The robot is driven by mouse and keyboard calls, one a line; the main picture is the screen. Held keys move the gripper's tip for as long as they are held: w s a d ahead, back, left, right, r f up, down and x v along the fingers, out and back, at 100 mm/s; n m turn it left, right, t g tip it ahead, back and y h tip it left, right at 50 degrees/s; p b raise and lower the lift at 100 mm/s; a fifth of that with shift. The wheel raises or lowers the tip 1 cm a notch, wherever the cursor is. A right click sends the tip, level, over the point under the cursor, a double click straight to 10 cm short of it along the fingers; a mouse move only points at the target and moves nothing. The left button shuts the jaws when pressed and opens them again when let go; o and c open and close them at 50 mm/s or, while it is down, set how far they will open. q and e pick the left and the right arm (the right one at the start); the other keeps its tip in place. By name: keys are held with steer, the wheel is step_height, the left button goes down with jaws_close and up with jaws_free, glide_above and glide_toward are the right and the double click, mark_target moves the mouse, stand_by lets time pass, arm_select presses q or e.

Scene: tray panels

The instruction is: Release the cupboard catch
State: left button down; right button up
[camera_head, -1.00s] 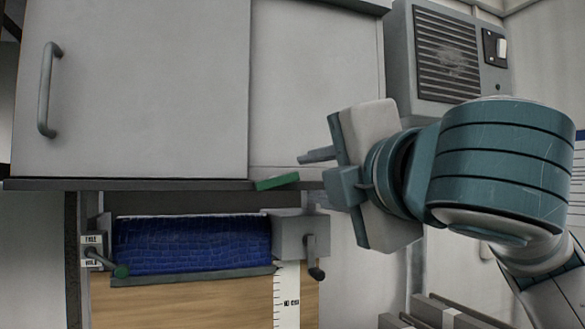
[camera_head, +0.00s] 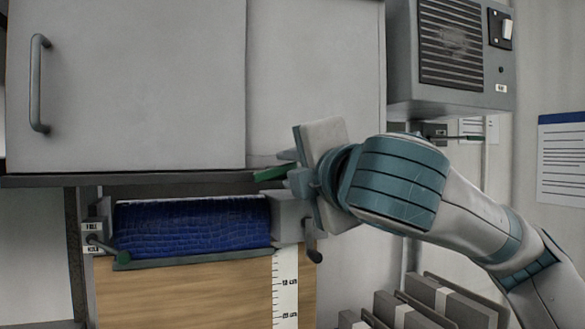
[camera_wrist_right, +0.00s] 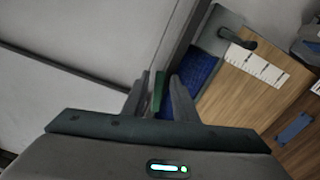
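The cupboard (camera_head: 125,85) has a pale grey sliding-looking front with a bar handle (camera_head: 38,85) at its left. A green catch tab (camera_head: 272,173) sticks out at the cupboard's lower edge, right of its middle. My right gripper (camera_head: 284,172) is at the tab's right end, coming from the right. In the right wrist view the green tab (camera_wrist_right: 158,92) stands between the two open fingers of my right gripper (camera_wrist_right: 160,95). Narrow gaps seem to show on both sides; I cannot tell whether either finger touches it. My left gripper is not in view.
A scale strip (camera_head: 285,290) hangs there. A grey vented box (camera_head: 450,50) is at upper right.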

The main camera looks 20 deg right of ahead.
jaws_close()
steer(key=m+b, duration=0.1)
steer(key=b, duration=0.1)
steer(key=f+m+b, duration=0.1)
steer(key=m+b, duration=0.1)
steer(key=b, duration=0.1)
steer(key=shift+f+b, duration=0.25)
steer(key=shift+b, duration=0.05)
steer(key=shift+o, duration=1.6)
jaws_free()
steer(key=shift+d+r, duration=0.1)
